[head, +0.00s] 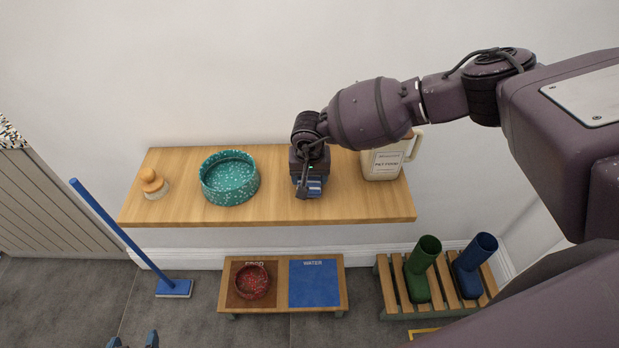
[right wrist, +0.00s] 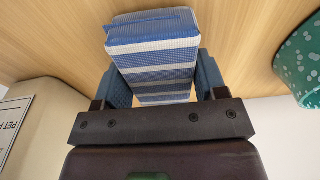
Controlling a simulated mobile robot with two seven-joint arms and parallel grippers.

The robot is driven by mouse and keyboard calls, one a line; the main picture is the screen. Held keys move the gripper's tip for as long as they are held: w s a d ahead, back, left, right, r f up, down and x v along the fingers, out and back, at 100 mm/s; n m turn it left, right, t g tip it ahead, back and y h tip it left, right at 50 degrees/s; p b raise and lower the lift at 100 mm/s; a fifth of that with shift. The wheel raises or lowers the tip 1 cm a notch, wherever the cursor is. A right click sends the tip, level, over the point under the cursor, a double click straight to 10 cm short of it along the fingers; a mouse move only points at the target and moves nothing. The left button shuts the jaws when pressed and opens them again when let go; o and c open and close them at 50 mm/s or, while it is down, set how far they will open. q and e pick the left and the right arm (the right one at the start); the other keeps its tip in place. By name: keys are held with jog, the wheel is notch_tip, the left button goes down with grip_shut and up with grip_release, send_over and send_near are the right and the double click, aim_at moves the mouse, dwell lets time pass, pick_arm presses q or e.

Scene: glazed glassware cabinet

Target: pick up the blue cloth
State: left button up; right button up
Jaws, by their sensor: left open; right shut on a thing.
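The blue cloth (head: 313,187) is a folded block with blue and white stripes on the wooden shelf, right of the teal bowl. It also shows in the right wrist view (right wrist: 152,48), between the two blue fingers. My right gripper (head: 308,184) reaches down over it and is shut on it; it also shows in the right wrist view (right wrist: 163,82). In the head view the gripper hides much of the cloth, and I cannot tell whether it still touches the shelf. My left gripper (head: 133,341) is open at the bottom edge, with only its fingertips visible.
On the shelf (head: 270,212) stand an orange-topped brush (head: 153,183), a teal speckled bowl (head: 230,178) and a pet food container (head: 381,164).

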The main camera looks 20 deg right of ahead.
notch_tip(320, 180, up, 19)
jog(key=b, duration=0.1)
jog(key=shift+r, duration=0.1)
dwell(0.3)
